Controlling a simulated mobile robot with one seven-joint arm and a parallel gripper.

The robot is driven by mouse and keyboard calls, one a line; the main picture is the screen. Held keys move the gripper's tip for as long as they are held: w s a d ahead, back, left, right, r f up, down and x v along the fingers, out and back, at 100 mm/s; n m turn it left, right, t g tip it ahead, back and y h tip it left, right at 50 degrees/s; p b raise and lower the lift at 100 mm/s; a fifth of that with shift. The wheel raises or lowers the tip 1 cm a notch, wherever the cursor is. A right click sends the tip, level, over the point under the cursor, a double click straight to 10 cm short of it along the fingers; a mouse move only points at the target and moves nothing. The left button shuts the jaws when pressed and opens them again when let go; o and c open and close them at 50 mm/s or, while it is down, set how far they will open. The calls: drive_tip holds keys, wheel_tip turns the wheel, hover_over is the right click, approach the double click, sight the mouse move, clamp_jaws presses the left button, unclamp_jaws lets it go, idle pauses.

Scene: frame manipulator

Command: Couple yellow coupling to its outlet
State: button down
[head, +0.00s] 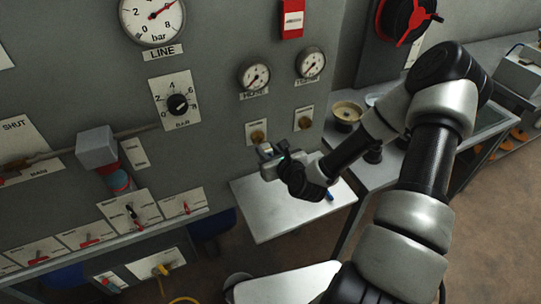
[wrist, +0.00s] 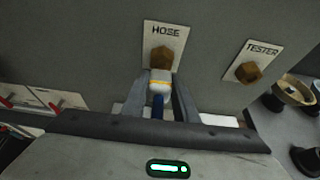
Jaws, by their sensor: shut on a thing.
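My gripper (wrist: 159,82) is shut on a pale coupling with a yellow band (wrist: 159,84). A short blue part hangs below the band, between the fingers. The brass HOSE outlet (wrist: 158,59) is on the wall plate just beyond the coupling's front end. The two line up closely in the wrist view, but I cannot tell whether they touch. In the head view my gripper (head: 270,153) is just below and in front of the HOSE outlet (head: 257,136); the coupling is too small to make out there.
The brass TESTER outlet (wrist: 247,72) is to the right, also in the head view (head: 304,123). A light shelf (head: 275,215) lies below my gripper. Gauges, a BAR dial (head: 178,104) and several red-handled switches cover the panel. A yellow hose (head: 161,271) is at lower left.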

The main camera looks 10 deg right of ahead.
drive_tip(key=shift+w+a, duration=0.2)
drive_tip(key=shift+w, duration=0.65)
drive_tip(key=shift+w+a+b, duration=0.1)
drive_tip(key=shift+w+b, duration=0.2)
drive_tip(key=shift+w, duration=0.15)
idle(1.9)
